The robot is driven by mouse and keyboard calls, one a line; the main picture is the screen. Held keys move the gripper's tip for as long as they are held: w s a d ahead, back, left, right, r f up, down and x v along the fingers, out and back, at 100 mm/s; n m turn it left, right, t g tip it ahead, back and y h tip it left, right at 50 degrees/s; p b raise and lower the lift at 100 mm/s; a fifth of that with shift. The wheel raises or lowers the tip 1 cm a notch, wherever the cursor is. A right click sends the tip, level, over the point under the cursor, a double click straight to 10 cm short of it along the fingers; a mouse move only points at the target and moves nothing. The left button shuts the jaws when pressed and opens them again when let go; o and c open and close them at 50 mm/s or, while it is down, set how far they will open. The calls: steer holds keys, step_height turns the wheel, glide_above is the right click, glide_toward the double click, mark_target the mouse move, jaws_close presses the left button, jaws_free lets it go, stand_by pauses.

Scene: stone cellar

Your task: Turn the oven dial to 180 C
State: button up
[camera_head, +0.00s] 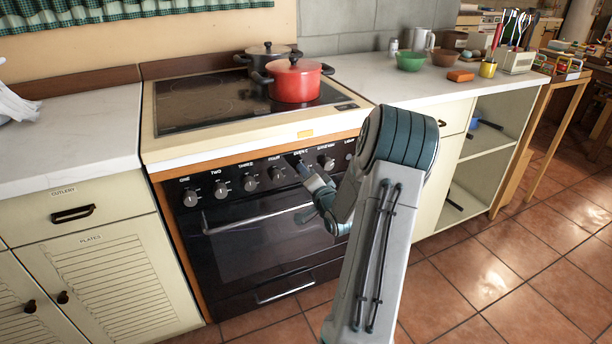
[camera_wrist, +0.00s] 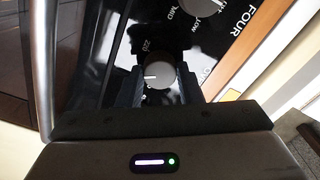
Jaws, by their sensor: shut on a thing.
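The oven dial (camera_wrist: 157,76) is a round pale knob in the middle of the wrist view, with a white pointer line toward the left. Part of a printed scale shows around it, but I cannot read the pointed setting. My gripper (camera_wrist: 159,82) is shut on the dial, one dark finger on each side. In the head view my gripper (camera_head: 301,168) is at the black control panel (camera_head: 233,182), under the oven label, and hides the dial. The oven door (camera_head: 255,240) below is closed.
The burner knob marked FOUR (camera_wrist: 203,8) is close beside the dial. Other knobs (camera_head: 220,189) line the panel to the left, and another knob (camera_head: 327,163) is to the right. The door handle (camera_head: 255,217) sticks out below. A red pot (camera_head: 295,83) stands on the hob.

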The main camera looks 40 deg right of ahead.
steer(key=o, duration=1)
steer(key=shift+c, duration=0.2)
steer(key=p+v, duration=0.1)
steer(key=v, duration=1.2)
steer(key=shift+s, duration=0.4)
